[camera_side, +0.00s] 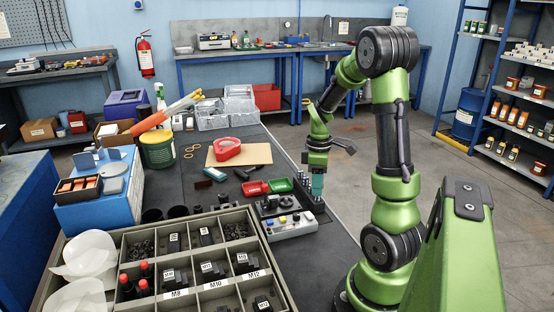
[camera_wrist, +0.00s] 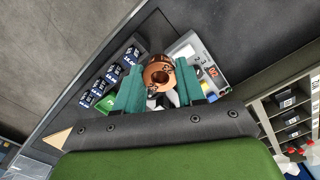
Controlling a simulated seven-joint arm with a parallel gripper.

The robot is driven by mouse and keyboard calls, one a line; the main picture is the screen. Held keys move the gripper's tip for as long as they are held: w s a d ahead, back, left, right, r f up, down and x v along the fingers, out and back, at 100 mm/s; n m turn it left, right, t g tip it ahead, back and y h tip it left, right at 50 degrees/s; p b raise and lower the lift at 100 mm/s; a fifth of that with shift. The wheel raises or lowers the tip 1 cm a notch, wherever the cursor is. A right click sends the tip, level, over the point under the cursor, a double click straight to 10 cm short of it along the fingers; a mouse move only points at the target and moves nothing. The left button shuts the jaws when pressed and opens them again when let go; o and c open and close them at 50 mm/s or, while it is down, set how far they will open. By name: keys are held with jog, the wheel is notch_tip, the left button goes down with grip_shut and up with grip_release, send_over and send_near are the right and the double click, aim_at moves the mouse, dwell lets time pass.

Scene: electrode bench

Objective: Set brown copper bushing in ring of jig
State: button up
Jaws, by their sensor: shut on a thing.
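The brown copper bushing (camera_wrist: 158,73) shows in the wrist view as a round collar with a dark bore. It sits between the teal fingers of my gripper (camera_wrist: 160,92), which is shut on it. In the side view my gripper (camera_side: 317,184) points down over the right edge of the bench, beside the grey control box. The bushing cannot be made out there. I cannot pick out the jig or its ring with certainty in either view; the gripper and bushing cover part of the area below.
A grey control box (camera_side: 289,223) with knobs stands close to my gripper. Red tray (camera_side: 255,189) and green tray (camera_side: 280,185) lie behind it. A compartment crate (camera_side: 190,262) fills the front. Several blue-labelled dark pieces (camera_wrist: 111,75) stand left of the bushing in the wrist view.

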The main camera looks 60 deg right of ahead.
send_over(286, 198)
jog(key=shift+s+f, duration=0.15)
jog(key=shift+s, duration=0.05)
jog(key=shift+w+m, duration=0.2)
jog(key=shift+m, duration=0.1)
jog(key=shift+f, duration=2.25)
jog(key=shift+f, duration=1.4)
jog(key=o, duration=1.2)
jog(key=shift+c, duration=0.2)
notch_tip(286, 198, up, 17)
